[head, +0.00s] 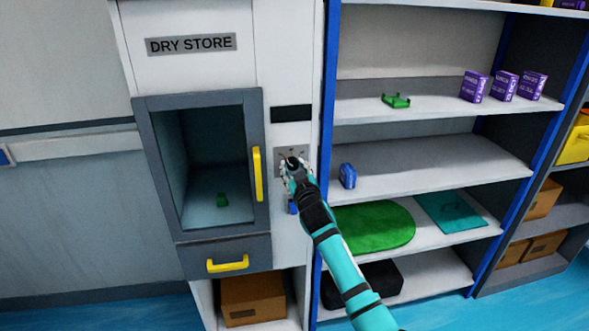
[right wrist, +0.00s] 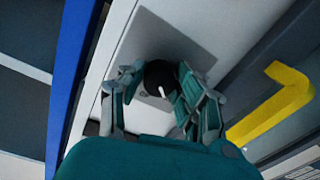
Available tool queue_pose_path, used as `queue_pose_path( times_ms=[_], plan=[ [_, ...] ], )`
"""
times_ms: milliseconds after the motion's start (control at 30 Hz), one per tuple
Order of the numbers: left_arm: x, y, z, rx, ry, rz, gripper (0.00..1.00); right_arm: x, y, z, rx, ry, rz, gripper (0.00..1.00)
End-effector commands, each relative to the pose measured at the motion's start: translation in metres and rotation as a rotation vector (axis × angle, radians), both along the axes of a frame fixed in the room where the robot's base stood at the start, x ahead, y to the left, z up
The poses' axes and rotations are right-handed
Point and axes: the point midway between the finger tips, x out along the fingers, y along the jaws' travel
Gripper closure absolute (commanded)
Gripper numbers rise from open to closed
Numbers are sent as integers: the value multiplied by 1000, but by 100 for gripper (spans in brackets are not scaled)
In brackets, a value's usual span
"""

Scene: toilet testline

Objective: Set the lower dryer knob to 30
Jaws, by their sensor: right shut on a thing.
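The dryer is a white cabinet marked DRY STORE, with a grey control plate (head: 281,155) to the right of its window. A black round knob (right wrist: 158,77) with a white pointer mark sits at the plate in the right wrist view. My right gripper (head: 291,166) is at the plate in the head view, largely covering the knob there. In the right wrist view the right gripper (right wrist: 150,88) has its fingers on both sides of the knob and is shut on it. The scale numbers cannot be read. My left gripper is not in view.
The dryer door has a yellow handle (head: 257,174) left of the plate, and the drawer below has another (head: 228,264). A black panel (head: 291,113) sits above the plate. A blue-edged shelf (head: 420,155) stands close on the right, holding a blue item (head: 347,176).

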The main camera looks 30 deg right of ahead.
Motion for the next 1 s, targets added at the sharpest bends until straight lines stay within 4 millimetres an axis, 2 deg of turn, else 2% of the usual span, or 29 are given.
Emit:
queue_pose_path(
  times_ms=[267, 467, 1000],
  plan=[
    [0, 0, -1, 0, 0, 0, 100, 0, 1, -1, 25, -6, 1, 99],
    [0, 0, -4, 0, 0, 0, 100, 0, 1, -1, 113, -31, 0, 99],
    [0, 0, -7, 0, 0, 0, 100, 1, 3, -1, 577, -163, 0, 99]
  ],
)
